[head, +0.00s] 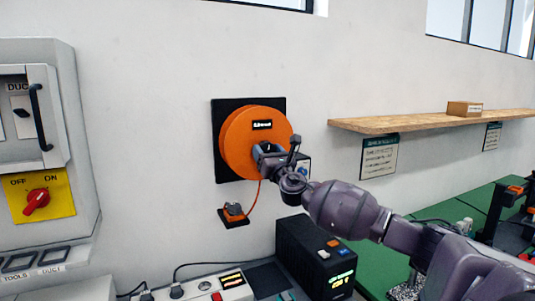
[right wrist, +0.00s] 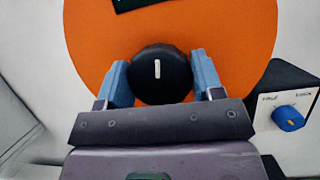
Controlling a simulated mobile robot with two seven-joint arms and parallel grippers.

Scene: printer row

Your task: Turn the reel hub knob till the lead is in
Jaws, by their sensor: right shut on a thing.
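The orange cable reel (head: 240,130) is mounted on a black plate on the wall, with a black label near its top. Its black hub knob (right wrist: 160,75) has a white line mark that stands upright in the right wrist view. My right gripper (right wrist: 160,82) is shut on the knob, one blue finger on each side. In the head view the right gripper (head: 268,150) covers most of the knob. The orange lead (head: 258,197) hangs from the reel down to an orange plug (head: 234,210) at a black holder below. My left gripper is not in view.
A small box with a blue switch knob (right wrist: 288,118) sits right of the reel. A grey cabinet (head: 40,130) with a red switch (head: 36,201) stands left. A wooden shelf (head: 430,121) is at right. A black unit (head: 315,258) and a power strip (head: 205,290) lie below.

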